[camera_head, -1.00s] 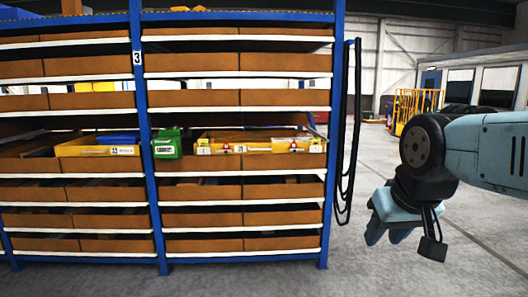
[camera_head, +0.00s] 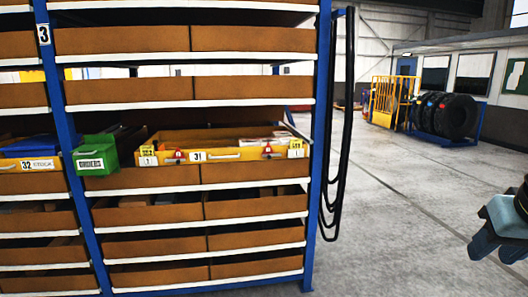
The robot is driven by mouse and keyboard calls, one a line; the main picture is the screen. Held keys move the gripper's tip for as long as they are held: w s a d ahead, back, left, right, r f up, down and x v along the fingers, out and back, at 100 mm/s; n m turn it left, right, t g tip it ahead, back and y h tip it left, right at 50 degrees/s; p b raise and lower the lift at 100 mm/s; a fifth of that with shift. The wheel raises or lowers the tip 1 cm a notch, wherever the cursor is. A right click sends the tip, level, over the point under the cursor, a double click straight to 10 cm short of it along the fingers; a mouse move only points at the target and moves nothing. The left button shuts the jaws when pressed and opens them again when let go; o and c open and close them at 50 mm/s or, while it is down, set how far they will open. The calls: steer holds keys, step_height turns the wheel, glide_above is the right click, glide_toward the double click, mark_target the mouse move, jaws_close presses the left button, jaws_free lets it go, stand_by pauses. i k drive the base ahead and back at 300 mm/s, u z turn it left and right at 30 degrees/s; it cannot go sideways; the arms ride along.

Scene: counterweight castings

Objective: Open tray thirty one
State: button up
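Tray thirty one (camera_head: 222,156) is a yellow tray in the middle level of the blue shelving rack. Its front carries a white "31" label, a pale handle bar, two small red parts and tags at both ends. White and reddish contents show above its front. I cannot tell how far it stands out from the shelf. My gripper (camera_head: 497,250) is at the right edge, pointing down, well apart from the tray.
A green bin (camera_head: 96,156) hangs left of the tray, beside a blue upright (camera_head: 66,130). Yellow tray 32 (camera_head: 30,165) is further left. Black hoses (camera_head: 340,130) hang at the rack's right end. Grey floor (camera_head: 400,220) is clear to the right; tyres (camera_head: 445,114) stand behind.

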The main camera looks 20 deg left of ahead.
mark_target(209, 145)
steer(key=u, duration=0.2)
steer(key=i, duration=1.05)
steer(key=u, duration=0.7)
steer(key=k, duration=0.85)
steer(key=u, duration=0.15)
steer(key=i, duration=0.95)
steer(key=z, duration=0.1)
